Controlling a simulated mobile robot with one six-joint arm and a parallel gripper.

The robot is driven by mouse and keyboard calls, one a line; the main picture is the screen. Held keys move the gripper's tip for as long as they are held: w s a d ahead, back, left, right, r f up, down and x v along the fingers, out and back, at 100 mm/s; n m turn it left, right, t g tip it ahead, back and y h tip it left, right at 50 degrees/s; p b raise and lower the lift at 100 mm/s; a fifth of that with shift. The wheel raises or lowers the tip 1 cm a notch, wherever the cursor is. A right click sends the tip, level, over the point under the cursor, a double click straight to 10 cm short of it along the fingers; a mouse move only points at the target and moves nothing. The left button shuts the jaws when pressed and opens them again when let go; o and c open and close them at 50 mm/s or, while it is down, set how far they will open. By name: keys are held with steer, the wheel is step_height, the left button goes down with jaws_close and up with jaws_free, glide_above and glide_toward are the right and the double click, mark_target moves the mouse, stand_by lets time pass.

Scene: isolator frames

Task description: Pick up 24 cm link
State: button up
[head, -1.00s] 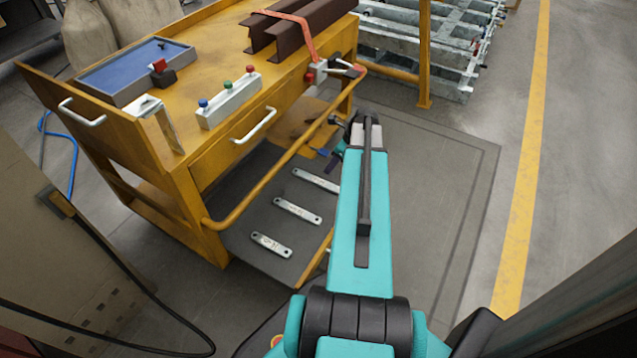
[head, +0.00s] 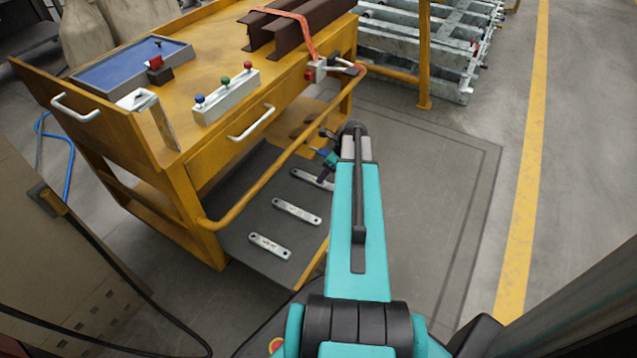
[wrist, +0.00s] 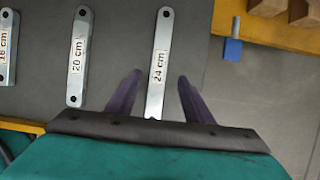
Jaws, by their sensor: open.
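The 24 cm link (wrist: 160,60) is a flat silver bar with a hole at its far end and a printed "24 cm" label. In the wrist view it lies on the dark shelf mat, and its near end is hidden by my gripper. My gripper (wrist: 157,85) is open, with one purple finger on each side of the link's near part. I cannot tell how high the fingers are above it. In the head view the link (head: 311,179) is the farthest of the three bars on the lower shelf, partly covered by my arm.
A 20 cm link (wrist: 77,58) and a 16 cm link (wrist: 6,50) lie to its left. The trolley's yellow rail (head: 290,150) runs above the shelf (head: 245,210).

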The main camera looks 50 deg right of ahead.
steer(key=shift+b+x, duration=1.65)
steer(key=shift+x, duration=1)
steer(key=shift+a, duration=0.1)
steer(key=shift+r, duration=0.1)
steer(key=shift+w, duration=0.1)
jaws_close()
